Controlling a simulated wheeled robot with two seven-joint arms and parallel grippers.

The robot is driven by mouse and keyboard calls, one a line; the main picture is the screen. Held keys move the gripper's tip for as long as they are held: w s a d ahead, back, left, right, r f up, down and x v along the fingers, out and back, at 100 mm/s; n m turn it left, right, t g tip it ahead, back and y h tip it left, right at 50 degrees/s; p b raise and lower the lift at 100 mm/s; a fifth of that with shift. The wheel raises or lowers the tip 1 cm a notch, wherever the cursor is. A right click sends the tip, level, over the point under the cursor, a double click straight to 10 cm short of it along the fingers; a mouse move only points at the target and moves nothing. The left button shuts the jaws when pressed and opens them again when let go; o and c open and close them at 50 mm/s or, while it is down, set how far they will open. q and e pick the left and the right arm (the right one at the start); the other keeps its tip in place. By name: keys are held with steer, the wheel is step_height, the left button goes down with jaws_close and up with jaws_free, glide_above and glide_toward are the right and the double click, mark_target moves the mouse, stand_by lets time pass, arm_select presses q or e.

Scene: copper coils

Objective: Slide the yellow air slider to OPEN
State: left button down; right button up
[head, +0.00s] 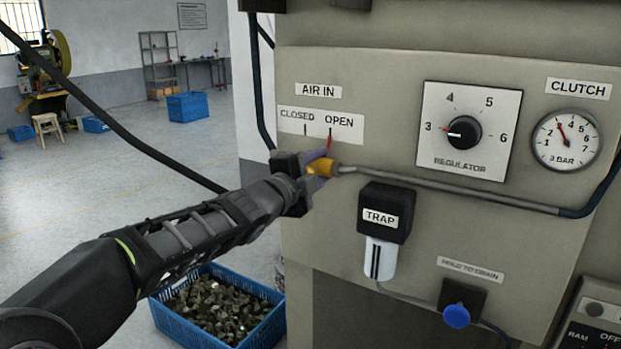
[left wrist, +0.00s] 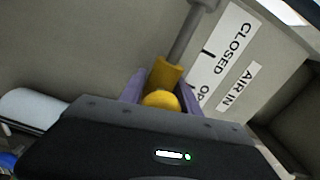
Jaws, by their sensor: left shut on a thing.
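The yellow air slider (head: 326,167) sits on the pipe below the AIR IN label, under the word OPEN on the CLOSED/OPEN plate (head: 318,124). A red pointer shows at the OPEN mark. My left gripper (head: 313,172) comes in from the left, its purple fingers shut on the slider. In the left wrist view the yellow slider (left wrist: 163,75) lies between the two fingers, with the grey pipe running up from it. The gripper hides part of the slider. My right gripper is not in view.
The regulator dial (head: 465,131) and the pressure gauge (head: 566,140) are to the right on the panel. The trap (head: 385,213) hangs just below the pipe, close to my gripper. A blue drain knob (head: 456,316) is lower down. A blue crate of metal pieces (head: 165,325) stands on the floor.

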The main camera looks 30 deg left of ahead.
arm_select(q)
steer(key=shift+d+f, duration=0.1)
steer(key=shift+d, duration=0.1)
steer(key=c, duration=1.3)
jaws_free()
steer(key=shift+o, duration=1.3)
steer(key=shift+d, duration=0.15)
steer(key=s, duration=0.7)
steer(key=shift+s+p, duration=0.3)
steer(key=shift+s, duration=0.1)
